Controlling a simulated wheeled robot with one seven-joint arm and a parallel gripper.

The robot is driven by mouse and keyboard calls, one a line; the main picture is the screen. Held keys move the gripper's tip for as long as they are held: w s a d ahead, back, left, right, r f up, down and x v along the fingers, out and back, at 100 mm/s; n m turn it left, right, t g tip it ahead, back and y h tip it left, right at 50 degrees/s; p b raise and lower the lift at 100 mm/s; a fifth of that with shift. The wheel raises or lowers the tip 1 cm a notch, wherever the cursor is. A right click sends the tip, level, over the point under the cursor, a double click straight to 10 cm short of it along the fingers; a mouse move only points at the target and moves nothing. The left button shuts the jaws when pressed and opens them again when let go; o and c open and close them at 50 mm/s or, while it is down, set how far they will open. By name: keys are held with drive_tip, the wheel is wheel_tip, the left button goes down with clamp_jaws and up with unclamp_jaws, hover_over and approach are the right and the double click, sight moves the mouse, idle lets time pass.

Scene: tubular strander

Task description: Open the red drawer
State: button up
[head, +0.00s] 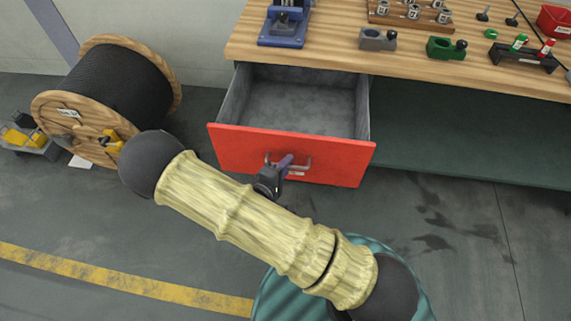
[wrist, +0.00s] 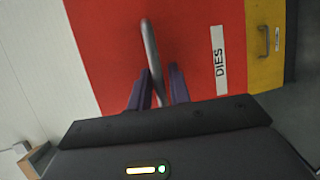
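The red drawer (head: 225,146) sticks well out from under the workbench, and its grey inside looks empty. Its metal handle (head: 307,164) is on the front panel. My gripper (head: 284,163) is at the handle. In the wrist view the handle (wrist: 148,45) runs between the two dark purple fingers of my gripper (wrist: 160,72), which are close together around the bar. The red front (wrist: 195,50) carries a white label reading DIES. The exact contact of the fingers with the bar is hard to see.
A wooden workbench (head: 330,55) with fixtures stands above the drawer. A yellow drawer front (wrist: 264,65) is beside the red one in the wrist view. A cable reel (head: 115,85) stands at the left. The floor in front is clear, with a yellow line (head: 120,285).

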drive_tip(key=p+v, duration=0.1)
drive_tip(key=v, duration=1.6)
drive_tip(key=shift+a, duration=0.2)
drive_tip(key=shift+r, duration=0.1)
